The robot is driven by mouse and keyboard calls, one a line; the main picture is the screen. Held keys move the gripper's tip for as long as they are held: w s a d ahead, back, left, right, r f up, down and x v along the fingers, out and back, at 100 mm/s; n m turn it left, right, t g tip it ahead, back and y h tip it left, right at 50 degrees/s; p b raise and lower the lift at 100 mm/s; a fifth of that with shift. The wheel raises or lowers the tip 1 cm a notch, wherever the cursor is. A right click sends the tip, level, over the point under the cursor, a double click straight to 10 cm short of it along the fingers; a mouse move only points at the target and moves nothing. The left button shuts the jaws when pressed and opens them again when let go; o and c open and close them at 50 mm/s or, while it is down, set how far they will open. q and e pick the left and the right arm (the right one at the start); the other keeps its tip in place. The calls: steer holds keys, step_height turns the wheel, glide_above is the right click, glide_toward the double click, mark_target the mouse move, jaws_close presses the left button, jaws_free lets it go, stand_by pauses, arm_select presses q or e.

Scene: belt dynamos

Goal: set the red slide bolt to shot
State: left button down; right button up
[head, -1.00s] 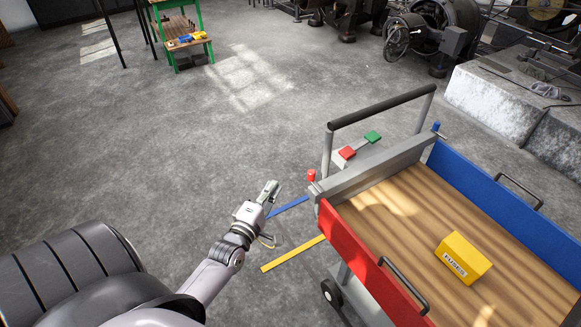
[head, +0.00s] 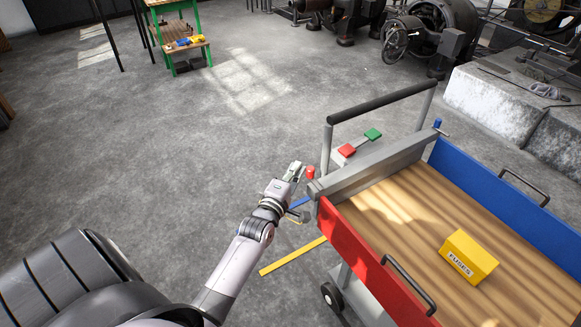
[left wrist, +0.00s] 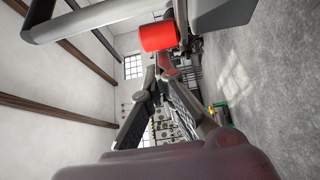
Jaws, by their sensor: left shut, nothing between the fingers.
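The red slide bolt's knob (head: 310,173) stands at the near left corner of the cart, where the red side panel (head: 365,255) meets the grey end board (head: 372,165). In the left wrist view the red knob (left wrist: 158,36) is large, just beyond my fingers. My left gripper (head: 297,168) is shut and empty, just left of the knob; I cannot tell whether it touches it. In the left wrist view its fingertips (left wrist: 158,72) come together below the knob. The bolt's rod and socket are too small or hidden to make out. My right gripper is not in view.
A yellow fuses box (head: 469,255) lies on the wooden cart bed. The cart's push handle (head: 380,103) rises behind the end board, near red and green pedals (head: 347,151). Blue and yellow strips (head: 293,256) lie on the floor.

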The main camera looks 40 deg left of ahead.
mark_target(308, 172)
arm_select(q)
steer(key=d, duration=0.1)
steer(key=s+d+p, duration=0.1)
steer(key=d+p, duration=0.1)
steer(key=shift+s+d+r, duration=0.1)
steer(key=shift+s+d, duration=0.25)
steer(key=shift+d, duration=0.15)
steer(key=shift+w, duration=0.1)
